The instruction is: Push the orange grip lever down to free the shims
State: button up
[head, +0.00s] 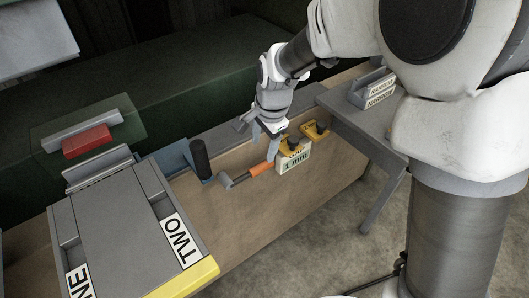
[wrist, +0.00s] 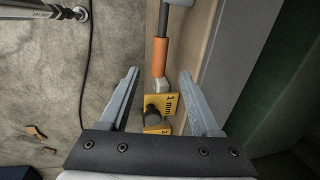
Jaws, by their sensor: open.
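The orange grip (head: 262,169) is the end of a grey lever (head: 236,180) on the wooden bench front; it also shows in the wrist view (wrist: 160,56), upper middle. A yellow shim (head: 297,152) with a black knob is just right of the grip, and a second yellow shim (head: 318,134) is farther right. In the wrist view, the nearer yellow plate (wrist: 172,101) reads "1 mm". My gripper (wrist: 158,78) is open and empty; its fingers straddle the line of the grip and shims in that view. In the head view it hangs just above the grip; contact cannot be told.
A black cylinder (head: 199,158) stands left of the lever. Farther left are grey slabs with a TWO label (head: 180,240) and a red block (head: 87,142). A grey side table (head: 362,130) stands right. Open floor (head: 300,260) lies in front.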

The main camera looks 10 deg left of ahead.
aim_at(260, 166)
jog(key=f, duration=0.3)
jog(key=w+a+f+b, duration=0.1)
jog(key=f, duration=0.5)
jog(key=shift+w+a+f+b, duration=0.15)
jog(key=shift+a+f+b, duration=0.1)
jog(key=shift+b, duration=0.15)
jog(key=shift+c, duration=0.2)
grip_shut()
dwell(0.6)
